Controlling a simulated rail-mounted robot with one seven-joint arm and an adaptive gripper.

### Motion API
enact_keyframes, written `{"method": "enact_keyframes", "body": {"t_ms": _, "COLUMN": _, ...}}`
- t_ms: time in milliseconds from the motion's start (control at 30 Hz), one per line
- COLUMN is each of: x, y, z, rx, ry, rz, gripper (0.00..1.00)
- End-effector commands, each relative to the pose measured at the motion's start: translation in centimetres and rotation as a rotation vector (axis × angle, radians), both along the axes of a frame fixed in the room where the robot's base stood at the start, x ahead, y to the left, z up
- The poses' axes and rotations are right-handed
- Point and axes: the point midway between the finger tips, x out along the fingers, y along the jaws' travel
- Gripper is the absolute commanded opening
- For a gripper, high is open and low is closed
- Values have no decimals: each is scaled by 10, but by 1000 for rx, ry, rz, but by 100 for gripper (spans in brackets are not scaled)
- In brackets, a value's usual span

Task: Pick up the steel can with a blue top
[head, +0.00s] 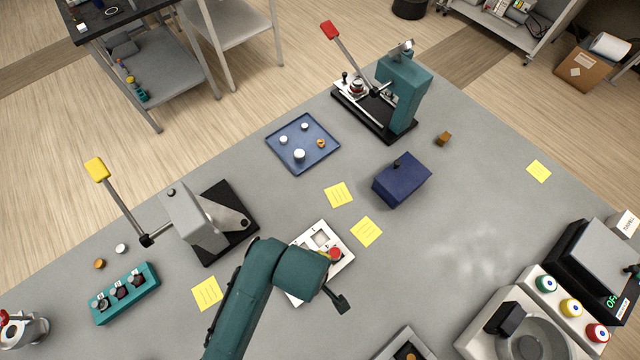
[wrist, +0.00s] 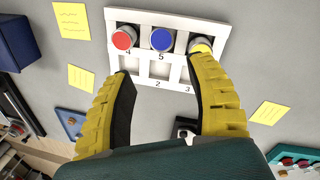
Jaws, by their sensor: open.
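A white tray (wrist: 165,18) with numbered compartments lies below my gripper. In the wrist view its far row holds a can with a blue top (wrist: 161,39) in the middle, one with a red top (wrist: 123,38) to the left and one with a yellow top (wrist: 201,46) to the right. The right finger partly covers the yellow-topped can. My gripper (wrist: 158,68) is open and empty, its yellow fingers apart with the near compartments between them. In the head view the tray (head: 318,229) and red-topped can (head: 335,254) show, while my arm hides the blue-topped can.
Yellow notes (head: 367,232) lie around the tray. A dark blue box (head: 402,182) stands to the upper right, a blue tray (head: 285,155) beyond, and a grey lever press (head: 190,222) to the left.

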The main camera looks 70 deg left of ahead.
Motion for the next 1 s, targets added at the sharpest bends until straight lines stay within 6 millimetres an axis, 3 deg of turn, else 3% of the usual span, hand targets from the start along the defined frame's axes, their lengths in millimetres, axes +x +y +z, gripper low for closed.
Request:
{"method": "enact_keyframes", "body": {"t_ms": 200, "x": 6, "y": 5, "z": -54, "rx": -3, "ry": 4, "rz": -2, "gripper": 56}}
{"method": "enact_keyframes", "body": {"t_ms": 700, "x": 12, "y": 16, "z": -127, "rx": 0, "ry": 1, "rz": -4, "gripper": 56}}
{"method": "enact_keyframes", "body": {"t_ms": 1000, "x": 13, "y": 17, "z": -133, "rx": 1, "ry": 0, "rz": -4, "gripper": 57}}
